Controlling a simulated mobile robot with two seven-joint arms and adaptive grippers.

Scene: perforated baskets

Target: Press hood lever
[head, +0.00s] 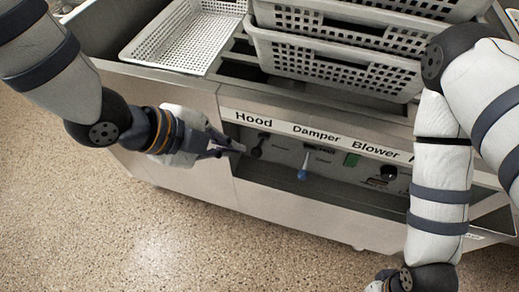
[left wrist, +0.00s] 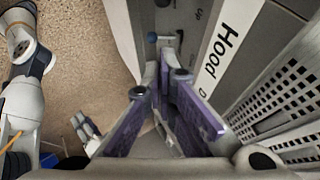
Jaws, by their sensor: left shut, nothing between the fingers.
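The hood lever (head: 259,146) is a small dark lever on the recessed panel, below the "Hood" label. My left gripper (head: 240,150) comes in from the left, with its fingertips just left of the lever. In the left wrist view the purple-padded fingers (left wrist: 165,62) come together at the tips, shut with nothing between them, close to the lever (left wrist: 180,36). I cannot tell whether they touch it. My right arm hangs at the right; its gripper is mostly cut off at the bottom of the head view, and its fingers are too unclear to read.
A blue-tipped damper lever (head: 303,172) stands right of the hood lever, with a green blower switch (head: 352,160) and a black knob (head: 389,172) further right. Stacked perforated baskets (head: 335,72) and a shallow basket (head: 184,38) sit on top. A metal ledge overhangs the panel.

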